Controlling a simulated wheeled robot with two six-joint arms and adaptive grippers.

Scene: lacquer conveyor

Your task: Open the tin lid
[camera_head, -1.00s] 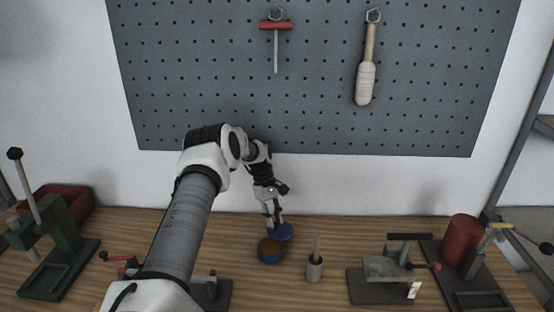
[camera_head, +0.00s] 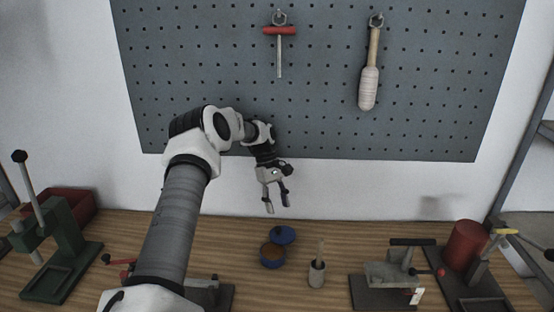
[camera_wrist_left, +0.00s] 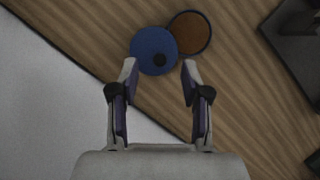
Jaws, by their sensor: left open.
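The tin (camera_head: 272,258) is a round blue can on the wooden bench in the head view, with brown contents showing at its open top. Its blue lid (camera_head: 283,234), with a dark knob, lies just behind and slightly right of it. In the left wrist view the lid (camera_wrist_left: 148,52) is beside the tin (camera_wrist_left: 194,34), and their edges meet or overlap slightly; I cannot tell whether it rests partly on the rim. My left gripper (camera_head: 277,209) is open and empty above the lid, fingers pointing down. In the wrist view its fingertips (camera_wrist_left: 160,66) show apart. My right gripper is not in view.
A grey cup (camera_head: 316,274) with a wooden handle in it stands right of the tin. A metal clamp fixture (camera_head: 388,275) and a red cylinder (camera_head: 465,244) are farther right. A green press (camera_head: 62,250) stands at left. Tools hang on the pegboard (camera_head: 320,110).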

